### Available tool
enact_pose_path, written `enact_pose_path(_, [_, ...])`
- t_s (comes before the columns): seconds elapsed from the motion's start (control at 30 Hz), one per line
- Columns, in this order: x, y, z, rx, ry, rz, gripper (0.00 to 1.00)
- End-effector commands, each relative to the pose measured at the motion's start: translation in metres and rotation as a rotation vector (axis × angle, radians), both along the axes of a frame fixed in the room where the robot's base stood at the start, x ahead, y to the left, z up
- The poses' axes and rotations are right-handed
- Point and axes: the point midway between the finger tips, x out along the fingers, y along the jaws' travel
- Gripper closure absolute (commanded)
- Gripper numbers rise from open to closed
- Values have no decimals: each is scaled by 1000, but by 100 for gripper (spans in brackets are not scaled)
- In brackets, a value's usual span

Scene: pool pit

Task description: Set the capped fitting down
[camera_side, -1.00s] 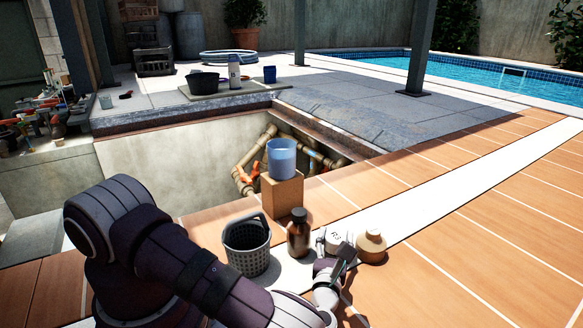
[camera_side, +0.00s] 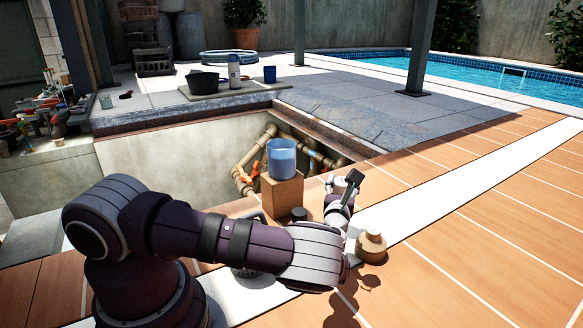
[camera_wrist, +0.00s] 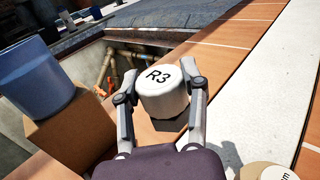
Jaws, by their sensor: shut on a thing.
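My gripper (camera_wrist: 160,88) is shut on the capped fitting (camera_wrist: 162,94), a white, round-topped piece marked "R3", with one finger on each side. In the side view the fitting (camera_side: 341,184) shows as a small white shape, partly hidden by my dark finger. It is right of the brown block and near the pit's edge. A dark patch shows just under it in the wrist view; I cannot tell if that is shadow or its base, nor whether it touches the deck.
A blue cup (camera_side: 281,158) stands on a brown block (camera_side: 282,193) to the left. A tan, round-knobbed object (camera_side: 372,246) stands on the deck in front. A dark bottle cap (camera_side: 299,213) shows behind my arm, which hides most of the basket. The open pit lies beyond; the tiles at right are clear.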

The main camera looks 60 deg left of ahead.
Motion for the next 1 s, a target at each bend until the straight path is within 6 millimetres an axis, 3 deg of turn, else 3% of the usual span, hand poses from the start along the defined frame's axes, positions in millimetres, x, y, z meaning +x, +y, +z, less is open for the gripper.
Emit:
enact_pose_path(0.07, [-1, 0, -18, 1, 2, -1, 95])
enact_pose_path(0.4, [-1, 0, -65, -1, -1, 0, 95])
enact_pose_path(0.77, [-1, 0, -70, -1, -2, 1, 95])
enact_pose_path(0.8, [-1, -1, -69, -1, -3, 1, 52])
enact_pose_path(0.97, [-1, -1, -69, -1, -3, 2, 32])
enact_pose_path(1.0, [-1, -1, -69, -1, -3, 2, 31])
